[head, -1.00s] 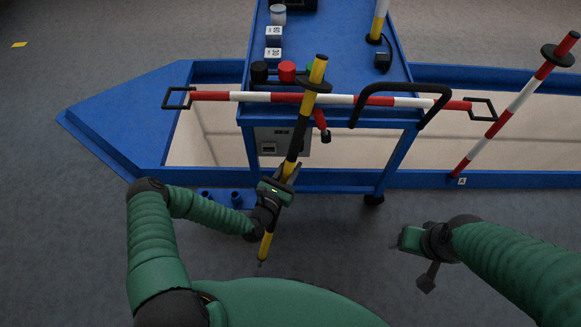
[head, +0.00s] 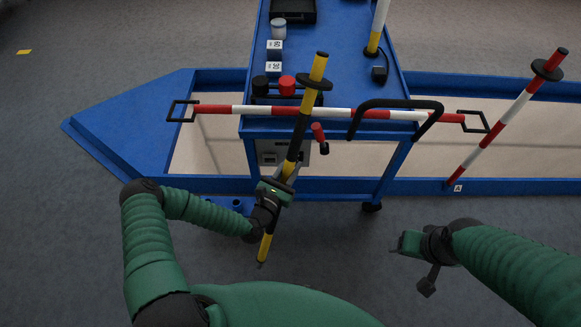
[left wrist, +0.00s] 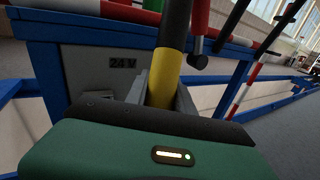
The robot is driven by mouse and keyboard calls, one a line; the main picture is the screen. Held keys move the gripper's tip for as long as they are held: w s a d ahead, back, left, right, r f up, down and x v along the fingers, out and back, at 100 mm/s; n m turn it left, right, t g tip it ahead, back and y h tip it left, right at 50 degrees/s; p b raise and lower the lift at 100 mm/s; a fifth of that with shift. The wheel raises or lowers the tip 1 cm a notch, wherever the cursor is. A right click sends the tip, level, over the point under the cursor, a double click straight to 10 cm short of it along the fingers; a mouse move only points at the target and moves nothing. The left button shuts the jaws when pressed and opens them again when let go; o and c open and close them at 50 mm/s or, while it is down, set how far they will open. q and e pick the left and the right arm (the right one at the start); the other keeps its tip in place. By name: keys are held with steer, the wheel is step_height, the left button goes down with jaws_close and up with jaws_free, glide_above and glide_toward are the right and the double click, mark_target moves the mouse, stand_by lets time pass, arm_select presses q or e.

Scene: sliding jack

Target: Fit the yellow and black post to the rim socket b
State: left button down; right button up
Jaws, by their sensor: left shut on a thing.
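The yellow and black post (head: 302,127) is tilted, its top leaning right and away from me, with a black disc near the top. My left gripper (head: 286,178) is shut on its lower part, and its lower end hangs over the floor. In the left wrist view, the post's yellow section (left wrist: 168,72) stands between the jaws. Small blue sockets (head: 237,203) show at the near rim, left of the post and partly behind my left arm. I cannot read a b on them. My right gripper (head: 402,243) is at the right, away from the post; its jaw opening is unclear.
A blue trolley (head: 335,60) with a black handle (head: 400,104) stands behind the post. A red and white bar (head: 240,110) crosses in front of it. A red and white post (head: 505,115) stands at the rim near label A (head: 458,188). The near floor is clear.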

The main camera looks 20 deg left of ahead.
mark_target(291, 149)
arm_select(q)
steer(key=shift+r+p, duration=2.9)
steer(key=shift+r, duration=1.6)
